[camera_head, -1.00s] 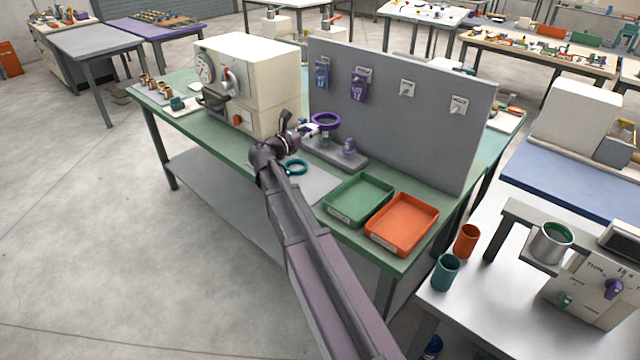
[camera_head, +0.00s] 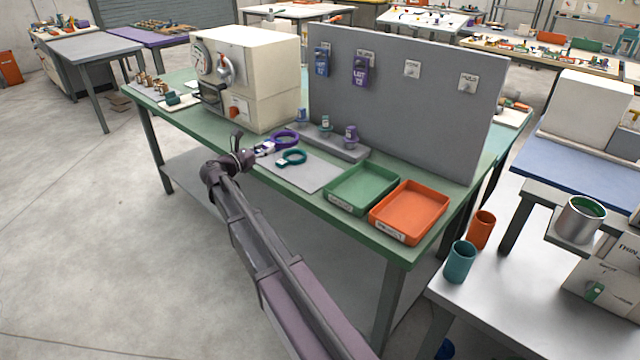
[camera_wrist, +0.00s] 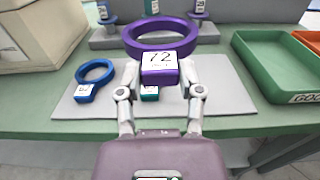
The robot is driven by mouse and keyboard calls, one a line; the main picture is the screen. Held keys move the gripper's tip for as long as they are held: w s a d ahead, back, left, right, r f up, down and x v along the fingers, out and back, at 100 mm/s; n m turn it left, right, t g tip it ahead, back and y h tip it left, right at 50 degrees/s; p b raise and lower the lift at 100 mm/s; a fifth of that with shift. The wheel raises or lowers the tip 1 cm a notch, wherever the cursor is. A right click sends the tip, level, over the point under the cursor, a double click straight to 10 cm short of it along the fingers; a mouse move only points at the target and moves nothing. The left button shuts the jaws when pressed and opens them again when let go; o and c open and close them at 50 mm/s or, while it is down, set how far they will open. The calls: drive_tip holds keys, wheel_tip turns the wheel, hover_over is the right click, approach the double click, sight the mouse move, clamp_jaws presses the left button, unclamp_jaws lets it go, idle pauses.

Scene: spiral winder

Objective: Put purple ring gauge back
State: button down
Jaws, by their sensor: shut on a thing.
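A teal ring gauge (camera_head: 292,158) lies on the mat, mostly hidden behind my gripper in the wrist view. A blue ring gauge (camera_wrist: 96,72) lies on the mat's left side in the wrist view. Behind the mat, a grey block (camera_head: 345,154) carries blue, teal and purple plugs.
A green tray (camera_head: 361,188) and an orange tray (camera_head: 409,211) stand right of the mat. A cream machine (camera_head: 270,75) stands at the left. A grey upright panel (camera_head: 420,135) rises behind, with blue and purple tags on hooks and two empty-looking hooks.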

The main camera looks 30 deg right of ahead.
drive_tip(key=a+f+b, duration=0.1)
drive_tip(key=w+a+f, duration=0.1)
drive_tip(key=a, duration=0.1)
drive_tip(key=shift+f+b, duration=0.35)
drive_tip(key=b, duration=0.2)
hover_over(307, 180)
drive_tip(key=shift+f, duration=0.75)
drive_tip(key=shift+f+b, duration=1.55)
drive_tip(key=shift+f, duration=0.25)
drive_tip(key=shift+f, duration=0.25)
